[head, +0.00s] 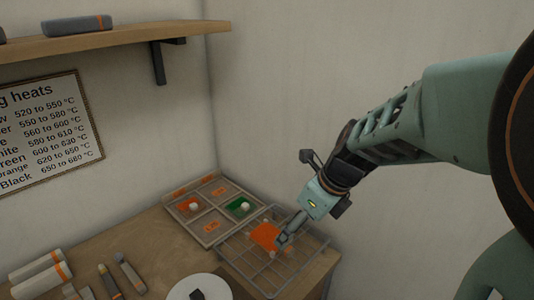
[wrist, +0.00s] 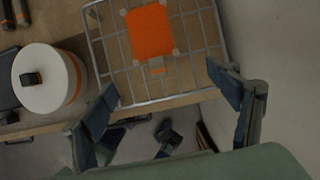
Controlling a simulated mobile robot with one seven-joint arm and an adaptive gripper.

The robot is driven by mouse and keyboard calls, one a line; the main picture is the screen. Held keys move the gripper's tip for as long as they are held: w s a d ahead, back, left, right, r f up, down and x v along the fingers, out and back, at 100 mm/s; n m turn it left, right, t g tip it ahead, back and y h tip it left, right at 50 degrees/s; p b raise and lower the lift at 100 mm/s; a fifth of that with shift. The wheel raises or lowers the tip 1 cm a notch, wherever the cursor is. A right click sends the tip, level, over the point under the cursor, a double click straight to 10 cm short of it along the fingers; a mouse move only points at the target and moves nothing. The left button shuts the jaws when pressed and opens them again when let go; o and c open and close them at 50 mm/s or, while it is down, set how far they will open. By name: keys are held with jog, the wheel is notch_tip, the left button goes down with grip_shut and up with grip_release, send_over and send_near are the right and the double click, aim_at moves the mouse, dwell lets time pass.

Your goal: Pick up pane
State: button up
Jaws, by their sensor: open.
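An orange pane (head: 265,236) lies on a wire rack (head: 281,290) at the right end of the wooden table. In the wrist view the orange pane (wrist: 150,32) rests on the rack (wrist: 141,99) with small pale pieces at its corners. My gripper (head: 284,240) is over the rack, at the pane's right side in the head view. In the wrist view my gripper (wrist: 165,84) has its two fingers spread wide and empty, with the pane ahead of and between them. Part of the pane's right side is hidden by my gripper in the head view.
A compartment tray (head: 188,221) with orange and green pieces stands behind the rack against the wall. A white round container (wrist: 48,85) stands left of the rack. Tools (head: 128,273) and white rolls (head: 40,278) lie further left. A shelf (head: 120,38) hangs above.

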aim_at(293, 249)
jog(key=x, duration=0.3)
jog(key=shift+a+x, duration=0.15)
jog(key=shift+x, duration=1.15)
jog(key=shift+a+x, duration=0.2)
jog(key=shift+x, duration=1.05)
jog(key=shift+s, duration=0.1)
jog(key=shift+c, duration=0.6)
jog(key=c, duration=1.1)
jog(key=shift+r, duration=0.1)
notch_tip(293, 249, up, 13)
jog(key=p, duration=0.3)
jog(key=shift+p, duration=0.3)
